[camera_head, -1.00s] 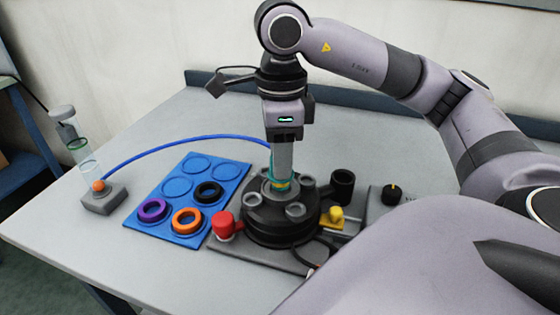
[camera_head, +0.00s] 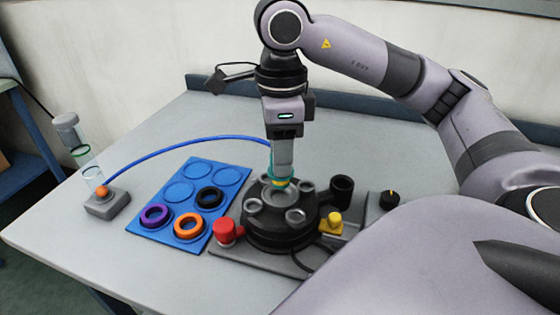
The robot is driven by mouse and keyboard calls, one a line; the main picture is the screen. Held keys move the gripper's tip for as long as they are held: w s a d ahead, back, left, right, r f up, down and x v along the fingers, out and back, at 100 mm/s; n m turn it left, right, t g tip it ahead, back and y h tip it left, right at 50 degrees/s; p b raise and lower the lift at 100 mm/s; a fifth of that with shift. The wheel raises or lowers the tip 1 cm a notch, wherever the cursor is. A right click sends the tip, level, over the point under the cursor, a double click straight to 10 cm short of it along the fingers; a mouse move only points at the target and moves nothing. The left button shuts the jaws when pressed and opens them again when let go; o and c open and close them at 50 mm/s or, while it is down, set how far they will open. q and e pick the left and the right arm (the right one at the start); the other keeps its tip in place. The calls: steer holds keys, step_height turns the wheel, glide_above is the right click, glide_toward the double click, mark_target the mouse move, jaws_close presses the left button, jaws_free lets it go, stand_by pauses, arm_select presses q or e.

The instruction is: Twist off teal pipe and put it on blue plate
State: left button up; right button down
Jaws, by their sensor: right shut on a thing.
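My right gripper (camera_head: 282,158) points straight down over the black round base (camera_head: 280,228) and is shut on the teal pipe (camera_head: 279,182). Only the lower end of the pipe shows, with a yellowish band, just above the grey centre socket of the base. Fingers hide the rest of the pipe. The blue plate (camera_head: 178,191) lies flat to the left of the base. It has several round places; a purple ring (camera_head: 156,215), an orange ring (camera_head: 189,225) and a black ring (camera_head: 210,197) lie on it. My left gripper is not in view.
A red knob (camera_head: 225,231) and a yellow knob (camera_head: 331,223) flank the base. A black cup (camera_head: 342,189) stands behind right. A blue hose (camera_head: 180,141) arcs from the pipe area to a clear tube stand (camera_head: 107,202). The table behind the plate is mostly clear.

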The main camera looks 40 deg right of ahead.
steer(key=shift+r+p, duration=1.25)
steer(key=shift+r, duration=0.55)
steer(key=shift+w, duration=0.1)
